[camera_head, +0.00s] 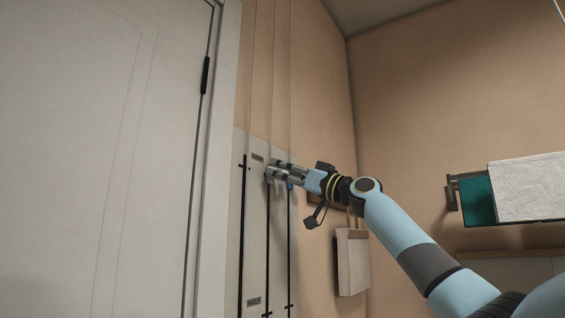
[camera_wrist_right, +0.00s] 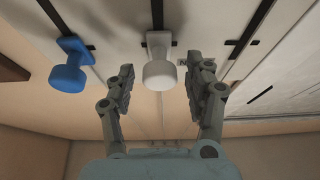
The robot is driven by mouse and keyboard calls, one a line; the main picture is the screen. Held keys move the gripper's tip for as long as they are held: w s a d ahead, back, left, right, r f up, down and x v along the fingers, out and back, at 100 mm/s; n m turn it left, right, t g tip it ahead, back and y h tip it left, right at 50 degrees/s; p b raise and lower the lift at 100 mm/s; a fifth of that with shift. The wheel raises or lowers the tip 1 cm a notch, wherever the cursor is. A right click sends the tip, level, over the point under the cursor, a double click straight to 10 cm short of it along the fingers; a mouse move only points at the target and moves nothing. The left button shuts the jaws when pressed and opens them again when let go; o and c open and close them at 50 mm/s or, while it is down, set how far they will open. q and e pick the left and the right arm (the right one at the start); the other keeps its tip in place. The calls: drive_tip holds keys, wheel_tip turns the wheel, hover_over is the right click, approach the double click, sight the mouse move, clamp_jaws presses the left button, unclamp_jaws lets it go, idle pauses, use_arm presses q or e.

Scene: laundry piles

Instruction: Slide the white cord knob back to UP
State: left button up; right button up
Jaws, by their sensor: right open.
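The white cord knob (camera_wrist_right: 160,72) stands out from the middle slot in the right wrist view. It lies between the two fingers of my right gripper (camera_wrist_right: 160,88), with a gap on each side. The fingers are open and do not appear to touch it. In the head view my right gripper (camera_head: 273,171) is at the upper part of the wall panel (camera_head: 256,220), over the middle slot, and largely hides the white knob. My left gripper is not in view.
A blue knob (camera_wrist_right: 72,72) sits on the neighbouring slot, left of the white one in the right wrist view. Thin cords run up the wall above the panel. A door (camera_head: 100,160) stands to the left. A pale bag (camera_head: 352,262) hangs on the wall below my right arm.

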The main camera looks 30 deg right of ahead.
drive_tip(key=shift+w+a, duration=0.1)
drive_tip(key=shift+w, duration=0.2)
drive_tip(key=c, duration=1.1)
drive_tip(key=shift+w+a, duration=0.1)
